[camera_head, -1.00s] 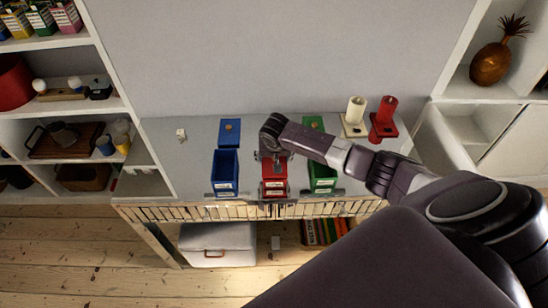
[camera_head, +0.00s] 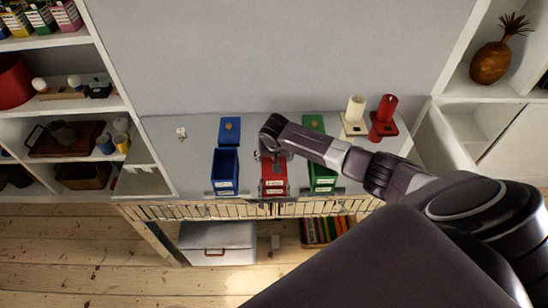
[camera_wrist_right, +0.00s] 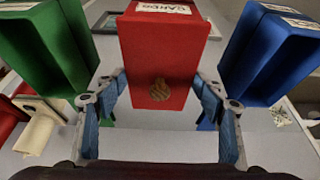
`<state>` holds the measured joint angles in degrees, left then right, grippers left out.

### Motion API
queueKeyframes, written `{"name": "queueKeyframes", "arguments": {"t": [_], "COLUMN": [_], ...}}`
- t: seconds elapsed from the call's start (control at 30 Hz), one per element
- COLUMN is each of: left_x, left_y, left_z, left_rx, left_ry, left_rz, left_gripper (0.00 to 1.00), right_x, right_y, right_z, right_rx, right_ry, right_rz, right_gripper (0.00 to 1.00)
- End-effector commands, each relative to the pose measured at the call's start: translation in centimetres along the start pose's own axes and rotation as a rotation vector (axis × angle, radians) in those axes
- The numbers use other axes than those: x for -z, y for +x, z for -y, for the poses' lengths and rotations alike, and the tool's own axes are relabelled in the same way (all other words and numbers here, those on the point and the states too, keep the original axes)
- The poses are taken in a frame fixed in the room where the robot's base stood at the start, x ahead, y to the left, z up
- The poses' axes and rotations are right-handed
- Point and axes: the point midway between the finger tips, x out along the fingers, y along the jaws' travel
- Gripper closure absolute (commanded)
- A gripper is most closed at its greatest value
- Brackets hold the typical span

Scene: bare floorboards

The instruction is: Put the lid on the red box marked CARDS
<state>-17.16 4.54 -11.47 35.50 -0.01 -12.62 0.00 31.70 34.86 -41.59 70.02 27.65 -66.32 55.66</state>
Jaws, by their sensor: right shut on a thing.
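The red box marked CARDS (camera_head: 274,188) stands at the front of the grey tabletop, between the blue box and the green box. Its label shows at the top of the right wrist view (camera_wrist_right: 163,8). The red lid (camera_wrist_right: 150,50) with a round wooden knob lies over the box, lined up with it. I cannot tell whether it is fully seated. My right gripper (camera_wrist_right: 160,105) is shut on the red lid, one finger at each side edge. In the head view the right gripper (camera_head: 271,153) hides part of lid and box. My left gripper is not in view.
The open blue box (camera_head: 225,171) and open green box (camera_head: 322,175) flank it closely. The blue lid (camera_head: 230,131) and green lid (camera_head: 313,123) lie behind them. The left tabletop is mostly clear.

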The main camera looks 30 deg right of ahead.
Motion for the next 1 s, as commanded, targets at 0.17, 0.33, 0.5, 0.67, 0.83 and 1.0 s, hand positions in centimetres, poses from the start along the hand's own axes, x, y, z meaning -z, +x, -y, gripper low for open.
{"name": "queueKeyframes", "arguments": {"t": [0.17,0.33,0.5,0.67,0.83,1.0], "left_x": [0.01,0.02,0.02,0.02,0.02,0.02], "left_y": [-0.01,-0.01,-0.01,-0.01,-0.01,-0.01], "left_z": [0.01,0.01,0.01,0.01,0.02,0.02], "left_rx": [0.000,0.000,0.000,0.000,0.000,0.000], "left_ry": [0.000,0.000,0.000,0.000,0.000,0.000], "left_rz": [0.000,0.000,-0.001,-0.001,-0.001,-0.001], "left_gripper": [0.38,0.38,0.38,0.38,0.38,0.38], "right_x": [0.02,0.02,0.03,0.03,0.02,0.02], "right_y": [0.01,0.00,0.00,0.00,0.00,0.00], "right_z": [-0.01,-0.02,-0.02,-0.03,-0.03,-0.04], "right_rx": [0.000,0.000,-0.001,-0.001,-0.001,-0.001], "right_ry": [0.000,0.000,0.000,0.000,0.000,0.000], "right_rz": [-0.001,0.000,-0.001,-0.001,0.000,0.000], "right_gripper": [0.58,0.58,0.19,0.16,0.06,0.00]}}
